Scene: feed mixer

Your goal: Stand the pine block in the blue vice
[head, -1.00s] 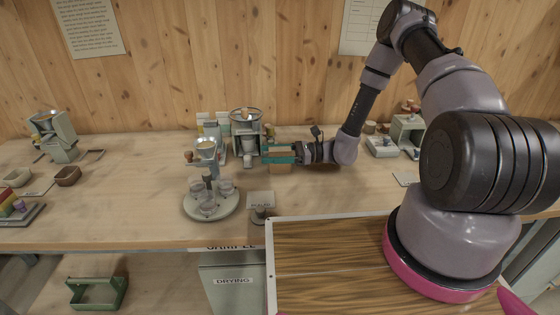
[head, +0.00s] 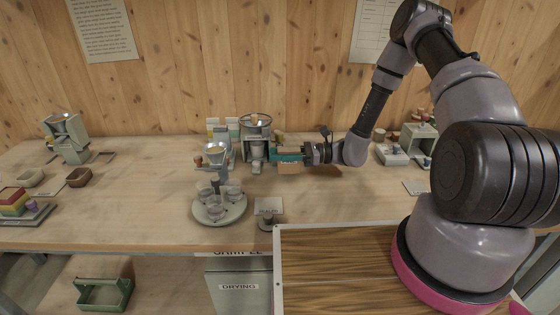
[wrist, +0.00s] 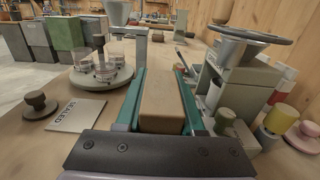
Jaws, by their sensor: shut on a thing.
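The pale wooden block, which looks like the pine block (wrist: 162,104), is between the teal fingers of my gripper (wrist: 160,74) in the wrist view. The fingers are shut on its two sides. In the head view my gripper (head: 288,155) reaches in from the right, and the block (head: 290,168) shows just below the fingers, close to the bench top. Whether it touches the bench I cannot tell. I cannot make out a blue vice in either view.
A grey mill with a handwheel (head: 256,122) stands just left of my gripper. A round stand with glass cups (head: 219,210) and a label card (head: 268,205) are nearer the front. The bench's middle left is clear.

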